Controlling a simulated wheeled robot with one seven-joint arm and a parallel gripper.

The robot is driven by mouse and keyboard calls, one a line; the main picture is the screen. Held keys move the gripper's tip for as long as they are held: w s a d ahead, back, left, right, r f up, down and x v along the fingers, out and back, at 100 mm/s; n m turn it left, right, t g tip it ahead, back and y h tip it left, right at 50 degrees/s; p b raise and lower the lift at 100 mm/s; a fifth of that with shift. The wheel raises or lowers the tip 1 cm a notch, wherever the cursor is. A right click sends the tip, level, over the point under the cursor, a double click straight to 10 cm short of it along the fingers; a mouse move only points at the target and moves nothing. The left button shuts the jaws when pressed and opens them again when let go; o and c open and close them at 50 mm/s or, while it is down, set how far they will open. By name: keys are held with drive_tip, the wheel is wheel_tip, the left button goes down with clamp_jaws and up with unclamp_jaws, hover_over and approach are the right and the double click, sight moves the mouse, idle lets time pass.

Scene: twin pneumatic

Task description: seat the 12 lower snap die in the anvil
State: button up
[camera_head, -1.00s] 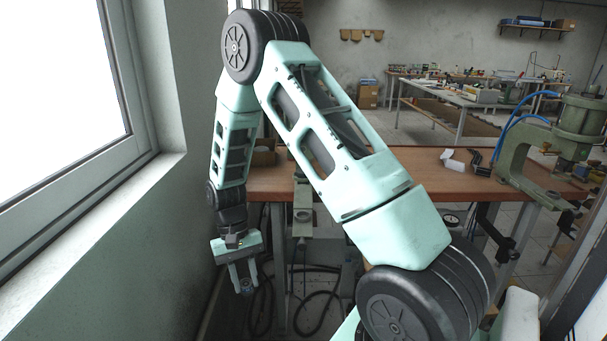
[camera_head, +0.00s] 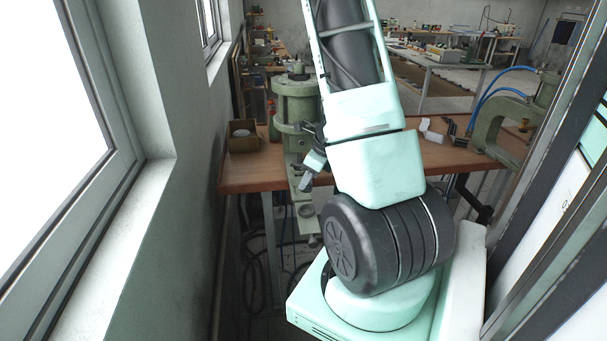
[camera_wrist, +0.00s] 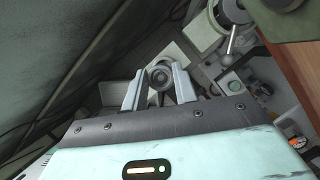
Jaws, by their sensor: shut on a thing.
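My gripper (camera_head: 309,172) is small and partly hidden by my arm in the head view, just in front of the left green press (camera_head: 296,105). In the wrist view my gripper (camera_wrist: 160,88) is shut on a round metal piece with a dark centre, the lower snap die (camera_wrist: 159,73), between its two grey fingers. The lower arm of the press ends in a round grey anvil (camera_head: 305,212), below the gripper in the head view. The die cannot be made out in the head view, and I cannot tell its height above the anvil.
The brown workbench (camera_head: 255,172) carries a cardboard box (camera_head: 243,136) at the left. A second green press (camera_head: 500,120) with blue hoses stands at the right. A wall with a window is close on the left. Cables hang below the bench.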

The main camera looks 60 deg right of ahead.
sight(310, 191)
drive_tip(key=shift+f, duration=0.1)
wheel_tip(310, 191, down, 6)
drive_tip(key=b, duration=0.6)
drive_tip(key=shift+r, duration=0.2)
drive_tip(key=shift+f+b, duration=1.25)
drive_tip(key=shift+b, duration=0.25)
idle(1.6)
drive_tip(key=o, duration=1.1)
drive_tip(key=shift+r, duration=0.1)
drive_tip(key=shift+o, duration=0.2)
drive_tip(key=shift+r, duration=0.1)
drive_tip(key=a+p+v, duration=0.1)
drive_tip(key=p+v, duration=0.2)
drive_tip(key=v, duration=1.4)
drive_tip(key=shift+d+p, duration=0.35)
drive_tip(key=shift+d, duration=0.15)
drive_tip(key=shift+r, duration=0.1)
